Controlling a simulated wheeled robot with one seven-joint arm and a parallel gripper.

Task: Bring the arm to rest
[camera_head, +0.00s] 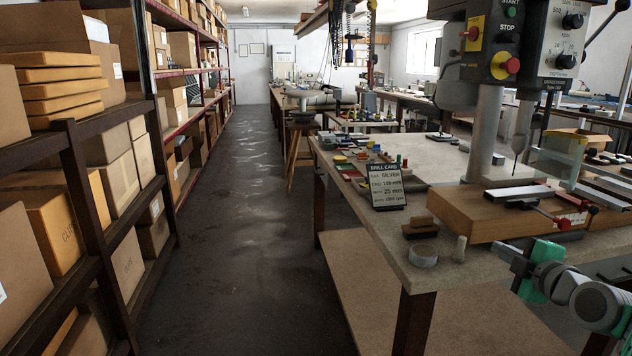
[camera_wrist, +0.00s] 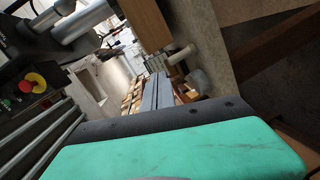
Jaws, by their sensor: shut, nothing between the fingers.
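My gripper (camera_head: 505,252) is at the lower right of the head view, at the end of my green, grey and white arm. It is beside the front edge of the workbench (camera_head: 440,278), below the wooden block under the drill press. In the wrist view, the two grey fingers of my gripper (camera_wrist: 158,92) lie together with nothing between them. My green wrist housing fills the bottom of that view. Part of my arm is cut off by the right edge of the head view.
The drill press stop button (camera_head: 505,66) is above the wooden block (camera_head: 490,212). A drill card (camera_head: 386,187), a round grey tin (camera_head: 423,256) and small parts are on the bench. Shelves of boxes (camera_head: 85,175) line the left. The aisle floor (camera_head: 240,220) is clear.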

